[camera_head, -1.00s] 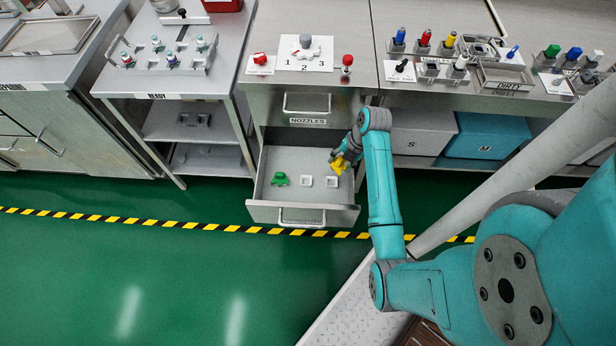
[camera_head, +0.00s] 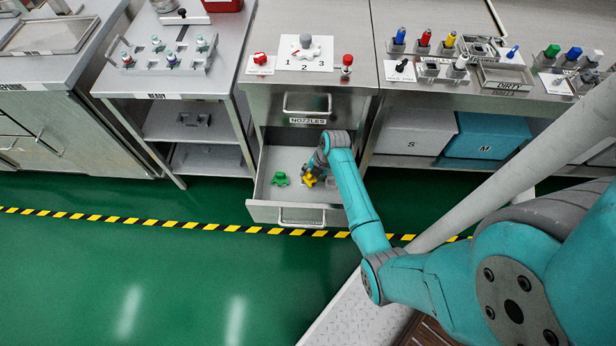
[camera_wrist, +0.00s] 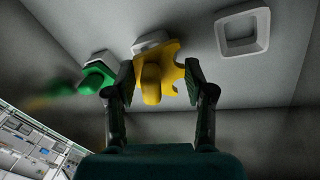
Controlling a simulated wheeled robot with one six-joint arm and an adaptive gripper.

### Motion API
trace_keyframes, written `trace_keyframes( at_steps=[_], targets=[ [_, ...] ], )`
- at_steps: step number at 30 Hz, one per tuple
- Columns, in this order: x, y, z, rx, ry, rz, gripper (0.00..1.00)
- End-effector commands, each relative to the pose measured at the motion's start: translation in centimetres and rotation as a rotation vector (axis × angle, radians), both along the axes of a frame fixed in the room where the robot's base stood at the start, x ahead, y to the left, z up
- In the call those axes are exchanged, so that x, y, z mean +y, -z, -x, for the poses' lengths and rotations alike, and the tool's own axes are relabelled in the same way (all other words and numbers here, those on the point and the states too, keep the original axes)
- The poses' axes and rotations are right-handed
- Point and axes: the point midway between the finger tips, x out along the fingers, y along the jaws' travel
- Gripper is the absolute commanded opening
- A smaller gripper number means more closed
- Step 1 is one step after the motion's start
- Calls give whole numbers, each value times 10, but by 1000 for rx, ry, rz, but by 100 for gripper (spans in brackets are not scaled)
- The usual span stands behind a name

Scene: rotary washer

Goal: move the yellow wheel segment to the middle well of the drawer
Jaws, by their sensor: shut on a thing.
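The yellow wheel segment (camera_head: 309,181) is in my gripper (camera_head: 313,174), inside the open drawer (camera_head: 262,211). In the wrist view, the yellow segment (camera_wrist: 158,75) sits between the two fingers of my gripper (camera_wrist: 160,80). The white rim of the middle well (camera_wrist: 151,42) shows partly behind the yellow segment. I cannot tell whether the segment touches the well. The green segment (camera_head: 279,178) is at the left well, and shows in the wrist view too (camera_wrist: 94,79). The right well (camera_wrist: 243,32) is empty.
The drawer's walls surround the wells, and the counter with the closed nozzles drawer (camera_head: 307,104) is above and behind. A cart (camera_head: 160,83) stands to the left. Grey (camera_head: 412,137) and blue (camera_head: 495,137) bins are on the right.

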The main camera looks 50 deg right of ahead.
Motion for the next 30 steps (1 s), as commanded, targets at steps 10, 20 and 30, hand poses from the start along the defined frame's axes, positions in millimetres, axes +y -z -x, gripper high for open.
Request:
trace_keyframes(
  at_steps=[10, 20, 30],
  targets=[
    [11, -4, -14, 242, -5, 191, 5],
    [9, 13, -11, 237, 0, 184, 5],
    [9, 15, -11, 237, 0, 184, 78]
  ],
)
